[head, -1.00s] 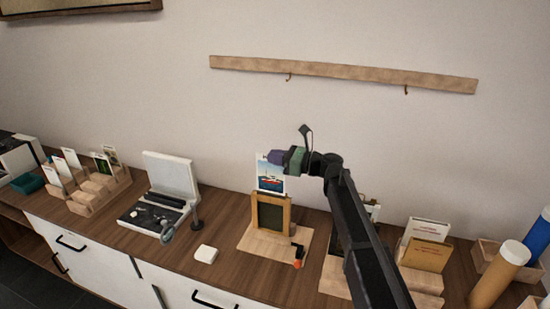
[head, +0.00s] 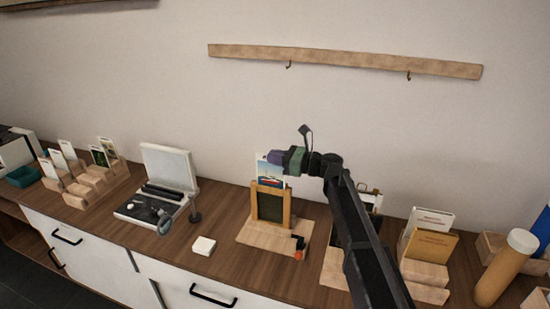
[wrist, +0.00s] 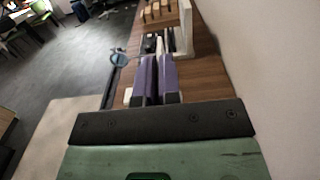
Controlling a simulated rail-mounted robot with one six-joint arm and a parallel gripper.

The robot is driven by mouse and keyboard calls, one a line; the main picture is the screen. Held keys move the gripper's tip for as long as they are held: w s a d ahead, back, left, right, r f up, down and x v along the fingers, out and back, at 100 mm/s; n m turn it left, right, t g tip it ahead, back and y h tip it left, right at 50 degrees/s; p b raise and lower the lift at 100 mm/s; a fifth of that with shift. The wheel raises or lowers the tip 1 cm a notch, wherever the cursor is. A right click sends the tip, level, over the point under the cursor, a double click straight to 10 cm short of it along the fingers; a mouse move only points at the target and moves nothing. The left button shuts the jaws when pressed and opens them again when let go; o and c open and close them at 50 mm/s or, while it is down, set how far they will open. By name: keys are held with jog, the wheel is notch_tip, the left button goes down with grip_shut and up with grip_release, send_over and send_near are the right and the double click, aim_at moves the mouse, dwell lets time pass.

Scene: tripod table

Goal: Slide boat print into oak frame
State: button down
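The boat print (head: 269,171) is a small upright card with a red boat on blue, seen in the head view. My gripper (head: 275,157) has purple fingers at the print's upper part and is shut on it. The oak frame (head: 287,208) stands upright with a dark panel, on a pale wooden base (head: 262,234). The print stands above the frame's top, its lower edge at the top opening; how deep it sits inside is hard to tell. In the wrist view the purple fingers (wrist: 156,82) are nearly together, the print hardly visible edge-on.
A black clamp with an orange tip (head: 299,250) is at the base's right front. A white block (head: 204,246) lies to the left, beyond it an open white case (head: 168,170). Card holders (head: 428,268) and a tan tube (head: 506,267) stand right. The wall is behind.

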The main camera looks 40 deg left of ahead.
aim_at(275, 172)
jog(key=shift+f+b, duration=3.15)
jog(key=shift+f, duration=0.25)
jog(key=shift+s+d, duration=0.1)
jog(key=shift+s, duration=0.05)
jog(key=c, duration=1.2)
grip_release()
jog(key=shift+c, duration=0.2)
jog(key=shift+r, duration=0.1)
jog(key=shift+w+r+p, duration=0.25)
jog(key=shift+r+p, duration=0.35)
jog(key=shift+p, duration=0.15)
notch_tip(275, 172, up, 19)
jog(key=p, duration=1.8)
jog(key=shift+s+p, duration=0.35)
jog(key=shift+p, duration=0.05)
